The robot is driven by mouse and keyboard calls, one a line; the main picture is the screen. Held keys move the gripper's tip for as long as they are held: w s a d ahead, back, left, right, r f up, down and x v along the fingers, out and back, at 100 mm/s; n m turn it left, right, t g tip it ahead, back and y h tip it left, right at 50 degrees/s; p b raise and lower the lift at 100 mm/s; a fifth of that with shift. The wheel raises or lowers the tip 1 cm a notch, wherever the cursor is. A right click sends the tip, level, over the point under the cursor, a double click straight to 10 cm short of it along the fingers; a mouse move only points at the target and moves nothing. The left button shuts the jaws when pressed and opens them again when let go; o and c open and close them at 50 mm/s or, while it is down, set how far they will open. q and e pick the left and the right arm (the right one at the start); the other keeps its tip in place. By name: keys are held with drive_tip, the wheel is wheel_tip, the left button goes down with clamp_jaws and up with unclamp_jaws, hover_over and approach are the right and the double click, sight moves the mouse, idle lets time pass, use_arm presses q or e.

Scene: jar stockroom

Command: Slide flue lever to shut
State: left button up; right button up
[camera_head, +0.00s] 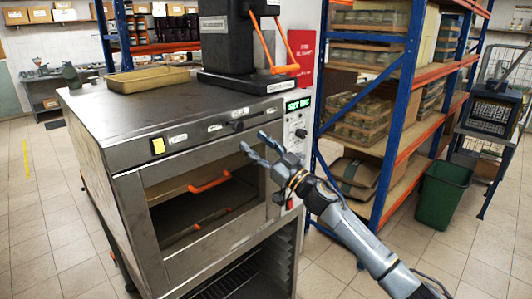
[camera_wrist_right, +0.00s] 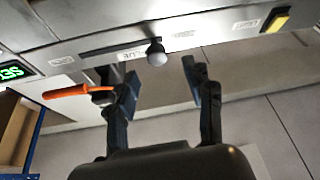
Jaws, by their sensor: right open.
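The flue lever is a dark rounded knob (camera_head: 238,125) on a slot in the upper front panel of the steel oven (camera_head: 110,142). In the right wrist view the knob (camera_wrist_right: 156,54) hangs at one end of its dark slot, beside a small label that seems to read FLUE. My right gripper (camera_head: 253,140) is open and empty, just in front of and below the panel. In the wrist view its two fingertips (camera_wrist_right: 164,76) are spread, with the knob between and beyond them, apparently untouched. My left gripper is not in view.
Orange handles (camera_head: 210,182) show at the oven's front opening. A shallow tray (camera_head: 148,80) and a black machine (camera_head: 228,40) with orange levers stand on top. A green display (camera_head: 298,103) is at the right. Blue-orange shelving (camera_head: 402,100) and a green bin (camera_head: 440,195) stand further right.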

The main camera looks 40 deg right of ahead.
drive_tip(key=shift+v, duration=1.85)
